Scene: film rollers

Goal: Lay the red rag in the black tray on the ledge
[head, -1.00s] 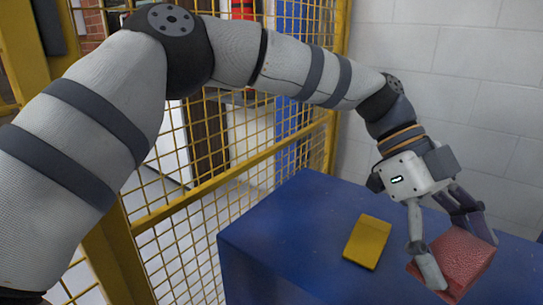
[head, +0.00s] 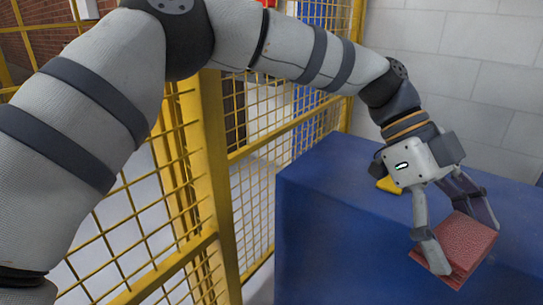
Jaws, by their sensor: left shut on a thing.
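The red rag (head: 462,244) looks like a folded, textured square at the lower right of the head view. My left gripper (head: 455,243) is shut on it, with one finger on the near left side and the other on the right side. The rag is held in front of the blue surface, tilted. The black tray and the ledge are not identifiable in this view. My right gripper is not in view.
A large blue block (head: 330,215) with a flat top stands behind the rag. A yellow object (head: 389,186) lies on it, partly hidden by my gripper. A yellow mesh fence (head: 255,185) runs along the left, and a pale block wall (head: 450,60) stands behind.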

